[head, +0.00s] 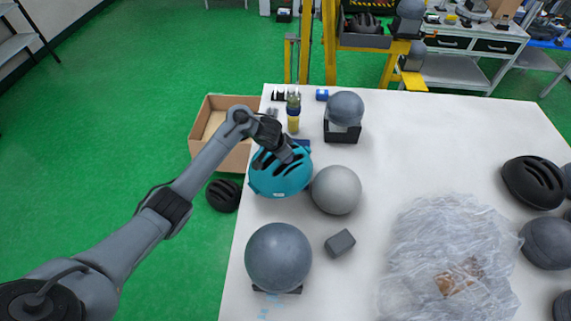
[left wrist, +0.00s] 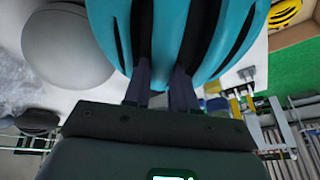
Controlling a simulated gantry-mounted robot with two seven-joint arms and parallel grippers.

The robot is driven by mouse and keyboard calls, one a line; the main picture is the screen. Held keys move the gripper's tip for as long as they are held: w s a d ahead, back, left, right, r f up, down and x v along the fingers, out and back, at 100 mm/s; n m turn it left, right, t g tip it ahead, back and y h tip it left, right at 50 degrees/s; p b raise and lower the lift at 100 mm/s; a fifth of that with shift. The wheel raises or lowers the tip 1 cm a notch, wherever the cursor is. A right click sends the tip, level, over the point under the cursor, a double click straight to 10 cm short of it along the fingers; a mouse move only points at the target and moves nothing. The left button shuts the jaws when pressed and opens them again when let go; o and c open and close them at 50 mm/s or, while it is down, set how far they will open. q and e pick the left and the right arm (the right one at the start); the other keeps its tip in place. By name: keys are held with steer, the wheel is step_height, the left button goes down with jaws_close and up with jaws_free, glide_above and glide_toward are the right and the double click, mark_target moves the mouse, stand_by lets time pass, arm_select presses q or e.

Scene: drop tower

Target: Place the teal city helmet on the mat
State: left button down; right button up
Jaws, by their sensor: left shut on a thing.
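The teal helmet (head: 280,181) is at the left side of the white table, just left of a light grey ball (head: 337,190). My left gripper (head: 284,154) comes in from above and is shut on the helmet's shell at a vent. In the left wrist view the two fingers (left wrist: 163,85) grip a rib between the dark slots of the helmet (left wrist: 205,30). I cannot tell whether the helmet touches the table. A small dark blue patch (head: 302,143) shows behind it; I cannot tell whether this is the mat. My right gripper is not in view.
A dark grey ball (head: 278,257) stands in front, another on a black stand (head: 342,131) behind. A cardboard box (head: 205,121) and black helmet (head: 223,195) are off the table's left edge. Crumpled plastic (head: 445,265) covers the right front. The table's back middle (head: 430,140) is clear.

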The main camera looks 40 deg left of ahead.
arm_select(q)
step_height(320, 180, down, 4)
steer(key=shift+w+f+b, duration=0.1)
steer(key=shift+w+b, duration=0.05)
steer(key=shift+b, duration=0.55)
steer(key=c, duration=0.9)
jaws_free()
steer(key=shift+f, duration=0.15)
steer(key=p+v, duration=0.6)
steer(key=v, duration=0.5)
steer(key=shift+s+r+p, duration=0.25)
steer(key=shift+r+p, duration=0.4)
